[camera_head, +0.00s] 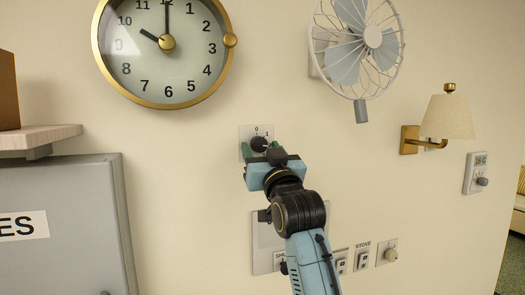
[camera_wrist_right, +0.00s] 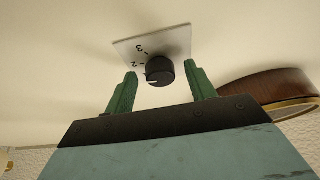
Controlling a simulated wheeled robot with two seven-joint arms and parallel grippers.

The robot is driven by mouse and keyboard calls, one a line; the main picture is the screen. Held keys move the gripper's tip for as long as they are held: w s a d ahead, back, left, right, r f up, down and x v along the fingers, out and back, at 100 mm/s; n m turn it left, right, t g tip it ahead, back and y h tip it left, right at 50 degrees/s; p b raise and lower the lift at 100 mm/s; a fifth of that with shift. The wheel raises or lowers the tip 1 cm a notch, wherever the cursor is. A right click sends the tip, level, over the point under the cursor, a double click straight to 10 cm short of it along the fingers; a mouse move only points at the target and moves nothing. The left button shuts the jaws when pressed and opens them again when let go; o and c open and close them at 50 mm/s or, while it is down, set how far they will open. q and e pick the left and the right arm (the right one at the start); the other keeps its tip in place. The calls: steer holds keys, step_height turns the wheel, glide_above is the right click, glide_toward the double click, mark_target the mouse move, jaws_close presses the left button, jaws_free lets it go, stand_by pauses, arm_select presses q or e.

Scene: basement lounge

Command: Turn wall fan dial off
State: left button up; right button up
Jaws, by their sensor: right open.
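The fan dial is a black round knob (camera_head: 259,144) on a small white plate (camera_head: 243,132) marked 0 and 1 in the head view. In the right wrist view the knob (camera_wrist_right: 160,71) shows a white pointer line, and the plate (camera_wrist_right: 178,38) shows 2 and 3. My right gripper (camera_head: 259,151) is in front of the knob. Its green fingers (camera_wrist_right: 161,72) are open, one on each side of the knob, with visible gaps. Whether the fingertips reach past the knob's face is hard to tell. The white wall fan (camera_head: 346,62) hangs up and to the right. My left gripper is not in view.
A gold-rimmed clock (camera_head: 148,68) hangs above left of the dial. A larger switch plate (camera_head: 262,262) sits below, partly behind my right arm. A wall lamp (camera_head: 447,118) and a thermostat (camera_head: 476,172) are at right. A grey cabinet (camera_head: 70,205) stands at left.

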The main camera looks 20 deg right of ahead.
steer(key=c, duration=1)
steer(key=shift+o, duration=0.2)
steer(key=shift+n, duration=0.4)
steer(key=n+y, duration=0.1)
steer(key=n, duration=0.1)
steer(key=n+y, duration=0.1)
steer(key=n, duration=0.1)
steer(key=n+y, duration=0.1)
steer(key=n, duration=0.1)
steer(key=shift+d+n+g+y, duration=0.3)
steer(key=shift+d+g+y, duration=0.05)
steer(key=shift+g+y, duration=0.05)
steer(key=n+g+y, duration=0.1)
steer(key=n, duration=0.2)
steer(key=n+y, duration=0.1)
steer(key=n, duration=0.2)
steer(key=shift+d+r+g, duration=0.2)
steer(key=shift+g, duration=0.2)
steer(key=n+g, duration=0.1)
steer(key=n, duration=0.3)
steer(key=n+g+y, duration=0.1)
steer(key=n, duration=0.2)
steer(key=shift+d+r+g, duration=0.1)
steer(key=shift+r+g, duration=0.2)
steer(key=shift+r+n+g+h, duration=0.1)
steer(key=shift+n+g+h, duration=0.4)
steer(key=shift+n, duration=1.3)
